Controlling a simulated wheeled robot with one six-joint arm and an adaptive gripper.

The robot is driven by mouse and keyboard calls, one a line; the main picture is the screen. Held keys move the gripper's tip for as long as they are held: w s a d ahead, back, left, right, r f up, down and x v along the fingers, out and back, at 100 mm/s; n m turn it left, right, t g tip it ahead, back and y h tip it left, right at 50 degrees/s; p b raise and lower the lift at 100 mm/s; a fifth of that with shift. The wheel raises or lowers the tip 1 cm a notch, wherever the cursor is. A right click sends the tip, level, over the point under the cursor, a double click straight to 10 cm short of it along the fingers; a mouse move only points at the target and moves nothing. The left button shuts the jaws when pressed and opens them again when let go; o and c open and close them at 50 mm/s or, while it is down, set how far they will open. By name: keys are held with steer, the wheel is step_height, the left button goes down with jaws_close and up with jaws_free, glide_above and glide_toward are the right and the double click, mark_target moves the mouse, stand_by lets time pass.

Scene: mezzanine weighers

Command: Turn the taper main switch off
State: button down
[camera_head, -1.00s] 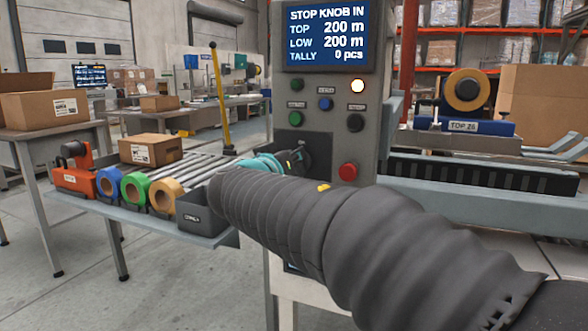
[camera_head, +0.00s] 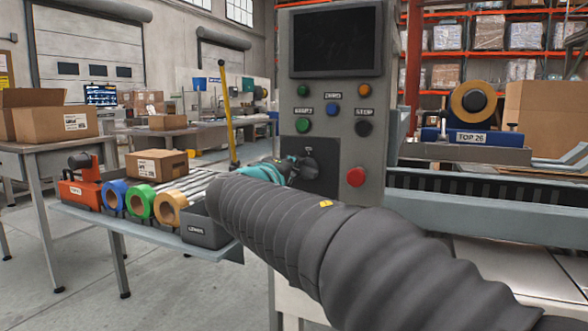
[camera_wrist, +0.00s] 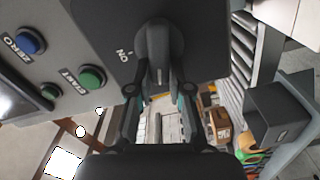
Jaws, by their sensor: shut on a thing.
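The taper's grey control panel (camera_head: 335,150) stands in front of me, and its display (camera_head: 336,42) is dark. The main switch is a dark rotary knob (camera_wrist: 158,38) on a black plate (camera_wrist: 112,28), with an "ON" mark beside it. My gripper (camera_wrist: 160,80) is shut on the knob. In the head view my gripper (camera_head: 296,168) is at the panel's lower left, and my arm hides part of that area.
Close to the knob are a red button (camera_head: 356,177), a green start button (camera_head: 303,125), a blue zero button (camera_head: 333,109) and a black stop button (camera_head: 364,128). A shelf at left holds tape rolls (camera_head: 140,202) and a grey bin (camera_head: 205,229).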

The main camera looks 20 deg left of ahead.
steer(key=shift+a+f+n, duration=0.1)
steer(key=shift+f+n, duration=0.05)
steer(key=shift+n, duration=0.65)
steer(key=shift+f+n, duration=0.1)
steer(key=shift+n, duration=0.7)
steer(key=c, duration=1.1)
jaws_free()
steer(key=shift+f, duration=0.1)
steer(key=s, duration=0.8)
steer(key=s+a, duration=0.1)
steer(key=s, duration=0.3)
